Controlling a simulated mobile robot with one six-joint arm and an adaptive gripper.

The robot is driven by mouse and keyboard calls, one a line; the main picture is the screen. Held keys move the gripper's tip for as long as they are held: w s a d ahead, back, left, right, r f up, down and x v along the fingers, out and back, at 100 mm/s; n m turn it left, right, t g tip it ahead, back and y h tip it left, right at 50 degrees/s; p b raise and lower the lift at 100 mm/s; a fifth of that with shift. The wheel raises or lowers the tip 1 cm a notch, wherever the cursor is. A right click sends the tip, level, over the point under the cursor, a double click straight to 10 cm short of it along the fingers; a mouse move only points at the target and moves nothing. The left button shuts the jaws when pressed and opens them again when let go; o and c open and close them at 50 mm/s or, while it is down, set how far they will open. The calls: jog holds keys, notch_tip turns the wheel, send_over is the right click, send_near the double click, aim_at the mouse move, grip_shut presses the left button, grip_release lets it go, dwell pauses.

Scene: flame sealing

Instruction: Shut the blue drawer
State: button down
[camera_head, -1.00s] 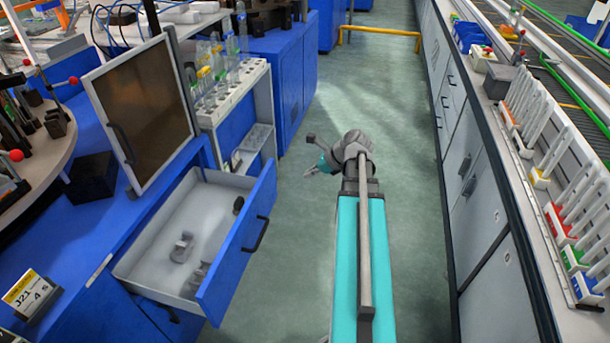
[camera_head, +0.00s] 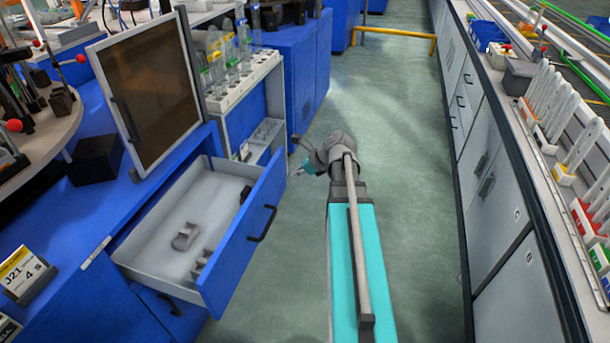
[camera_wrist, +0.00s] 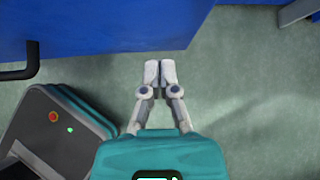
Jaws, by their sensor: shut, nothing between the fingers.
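The blue drawer (camera_head: 237,262) is pulled well out of the blue bench on the left in the head view. Its white tray (camera_head: 150,245) shows, with a few small grey parts inside. Its dark handle (camera_head: 263,224) is on the front panel and also shows in the wrist view (camera_wrist: 30,62). My gripper (camera_head: 296,173) is at the right of the drawer's far end, out over the aisle. In the wrist view my gripper (camera_wrist: 160,66) is shut and empty, its tips a little short of the blue panel's edge (camera_wrist: 130,46). I cannot tell the height between them.
A framed brown panel (camera_head: 147,95) stands on the bench above the drawer. A white rack with tubes (camera_head: 245,85) is beyond it. A long counter (camera_head: 505,175) lines the right side. The green aisle floor (camera_head: 400,130) between is clear.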

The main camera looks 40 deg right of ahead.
jog(key=shift+w+a, duration=0.8)
jog(key=shift+w, duration=0.25)
jog(key=shift+w, duration=0.15)
